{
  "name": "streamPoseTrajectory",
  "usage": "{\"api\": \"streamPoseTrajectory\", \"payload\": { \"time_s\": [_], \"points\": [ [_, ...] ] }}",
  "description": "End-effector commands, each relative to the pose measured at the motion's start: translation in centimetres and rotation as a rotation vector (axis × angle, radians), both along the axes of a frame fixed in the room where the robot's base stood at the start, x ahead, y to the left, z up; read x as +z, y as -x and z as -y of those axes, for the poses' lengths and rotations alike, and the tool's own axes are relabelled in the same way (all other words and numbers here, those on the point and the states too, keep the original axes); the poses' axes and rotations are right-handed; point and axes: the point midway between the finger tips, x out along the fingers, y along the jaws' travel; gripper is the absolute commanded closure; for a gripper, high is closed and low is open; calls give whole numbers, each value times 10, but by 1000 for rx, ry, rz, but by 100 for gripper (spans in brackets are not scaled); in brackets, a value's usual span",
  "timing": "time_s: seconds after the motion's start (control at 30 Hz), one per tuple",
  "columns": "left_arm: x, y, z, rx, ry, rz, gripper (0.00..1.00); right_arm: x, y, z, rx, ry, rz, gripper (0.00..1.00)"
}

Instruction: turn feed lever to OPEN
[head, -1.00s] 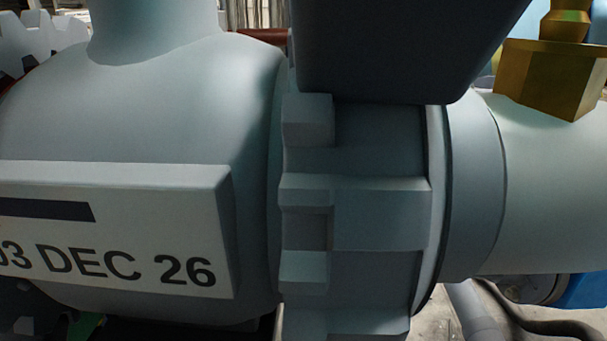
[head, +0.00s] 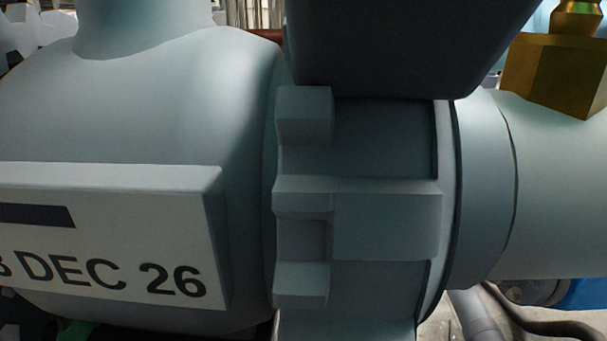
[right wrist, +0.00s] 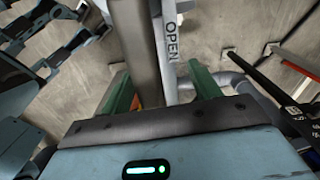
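My right gripper (right wrist: 162,90) shows in the right wrist view, with two green fingers standing apart. A grey upright bar (right wrist: 134,45), which looks like the feed lever, comes down from the top between the fingers, nearer the left one. Whether it touches that finger I cannot tell. Behind it, a pale strip marked OPEN (right wrist: 171,50) runs down between the fingers. Neither gripper shows in the head view. It is filled by a large pale blue-grey body (head: 150,110), with a stepped collar (head: 385,225) and a dark block (head: 400,45) above it.
A white label reading DEC 26 (head: 120,235) is on the body's left. A brass fitting (head: 560,75) stands on the right-hand pipe (head: 560,190). Concrete floor (right wrist: 235,30) shows in the wrist view, with a dark bar (right wrist: 270,90) to the right.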

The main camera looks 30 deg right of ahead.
Motion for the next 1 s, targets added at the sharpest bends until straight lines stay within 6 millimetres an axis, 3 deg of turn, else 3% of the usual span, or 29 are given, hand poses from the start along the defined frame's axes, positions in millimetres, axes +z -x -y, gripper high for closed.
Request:
{"api": "streamPoseTrajectory", "payload": {
  "time_s": [0.27,0.7,1.0],
  "points": [
    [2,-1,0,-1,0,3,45,2,1,-1,0,-1,-4,38],
    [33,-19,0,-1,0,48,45,59,2,-1,-1,0,-1,38],
    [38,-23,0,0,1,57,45,69,1,-1,1,0,-8,38]
  ]
}}
